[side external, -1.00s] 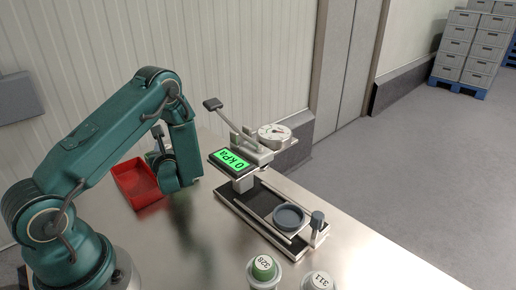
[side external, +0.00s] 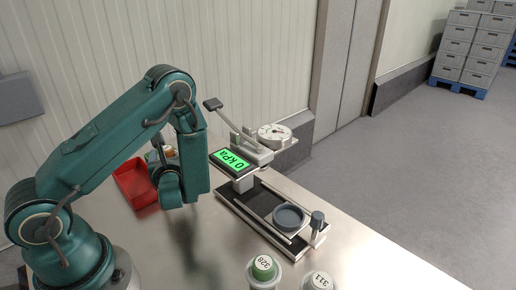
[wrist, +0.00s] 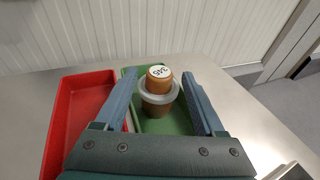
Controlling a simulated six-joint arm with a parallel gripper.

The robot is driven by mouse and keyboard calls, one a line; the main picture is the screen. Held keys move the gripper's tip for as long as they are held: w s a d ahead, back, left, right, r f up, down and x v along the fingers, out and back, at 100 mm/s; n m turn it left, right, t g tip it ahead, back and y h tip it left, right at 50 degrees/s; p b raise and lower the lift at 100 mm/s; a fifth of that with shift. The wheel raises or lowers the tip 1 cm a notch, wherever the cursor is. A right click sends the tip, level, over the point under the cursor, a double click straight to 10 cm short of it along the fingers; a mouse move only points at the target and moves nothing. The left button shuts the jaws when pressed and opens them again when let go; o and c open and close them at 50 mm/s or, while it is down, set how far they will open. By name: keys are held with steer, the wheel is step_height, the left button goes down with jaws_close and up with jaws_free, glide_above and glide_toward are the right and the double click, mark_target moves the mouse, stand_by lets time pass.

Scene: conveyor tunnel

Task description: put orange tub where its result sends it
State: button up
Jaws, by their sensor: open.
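The orange tub (wrist: 158,88) stands upright in the green tray (wrist: 181,122), in the middle of the wrist view. It has a pale grey collar and a white numbered label on top, too small to read surely. My gripper (wrist: 152,82) is open, with one finger on each side of the tub and visible gaps between them. In the side external view the tub (side external: 168,151) shows only partly behind my arm, and the fingers are hidden. The tester's green display (side external: 232,161) reads 0 kPa, and its round grey cup (side external: 289,217) is empty.
A red tray (wrist: 75,112) lies left of the green tray. Two lidded tubs, 328 (side external: 264,270) and 311 (side external: 319,281), stand at the front edge of the picture. The steel table between is clear.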

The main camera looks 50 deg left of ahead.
steer(key=v, duration=0.6)
steer(key=s+d+r+n+g+h, duration=0.2)
steer(key=s+d+n+g+h, duration=0.15)
steer(key=s+n, duration=0.35)
steer(key=s+d+r+n+g+h, duration=0.1)
steer(key=s+d+n+g+h, duration=0.2)
steer(key=n, duration=0.5)
steer(key=w+d+r+n+t+h, duration=0.2)
steer(key=d+r+n+t+h, duration=0.4)
steer(key=d, duration=0.6)
steer(key=shift+w+r+n+h, duration=0.25)
steer(key=shift+n+h, duration=0.45)
steer(key=shift+h, duration=0.35)
steer(key=shift+d, duration=0.15)
